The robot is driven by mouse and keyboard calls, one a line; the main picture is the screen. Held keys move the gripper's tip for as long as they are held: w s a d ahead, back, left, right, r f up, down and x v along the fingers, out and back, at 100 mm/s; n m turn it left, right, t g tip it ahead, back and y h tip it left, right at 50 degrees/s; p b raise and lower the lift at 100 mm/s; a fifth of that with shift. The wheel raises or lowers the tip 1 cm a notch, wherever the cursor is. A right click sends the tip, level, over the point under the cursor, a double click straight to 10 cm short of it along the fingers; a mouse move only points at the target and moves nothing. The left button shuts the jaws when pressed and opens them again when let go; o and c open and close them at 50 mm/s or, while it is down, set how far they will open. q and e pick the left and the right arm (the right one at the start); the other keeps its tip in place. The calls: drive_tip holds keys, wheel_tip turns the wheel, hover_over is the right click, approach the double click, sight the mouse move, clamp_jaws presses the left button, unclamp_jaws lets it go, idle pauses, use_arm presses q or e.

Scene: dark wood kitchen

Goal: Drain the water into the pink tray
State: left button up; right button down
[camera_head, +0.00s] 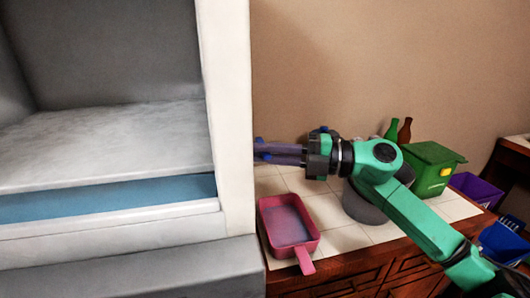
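A pink tray (311,244) with a handle toward the front lies on the tiled counter. Its inner floor looks grey-purple; I cannot tell whether there is liquid in it. A white appliance (232,120) fills the left side, with a grey inner shelf and a blue strip (110,200) below it; I cannot tell whether the strip is water. My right gripper (262,151) reaches left above and behind the tray, fingertips at the appliance's right side. Its fingers lie close together and I cannot make out the gap or any contact. My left gripper is out of view.
A grey round pot (362,208) stands partly under my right arm. Behind it are a green bottle (392,130), a brown bottle (405,131) and a green box (432,165). A purple bin (478,189) and a blue bin (505,241) are at the right.

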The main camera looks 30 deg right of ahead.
idle(0.6)
drive_tip(key=shift+d+n+g+y, duration=0.2)
drive_tip(key=shift+n+g+y, duration=0.1)
drive_tip(key=shift+n+g, duration=0.15)
drive_tip(key=shift+d+n+g+y, duration=0.2)
drive_tip(key=shift+n+g+y, duration=0.25)
drive_tip(key=shift+g, duration=0.3)
drive_tip(key=c, duration=0.9)
unclamp_jaws()
drive_tip(key=shift+s, duration=0.1)
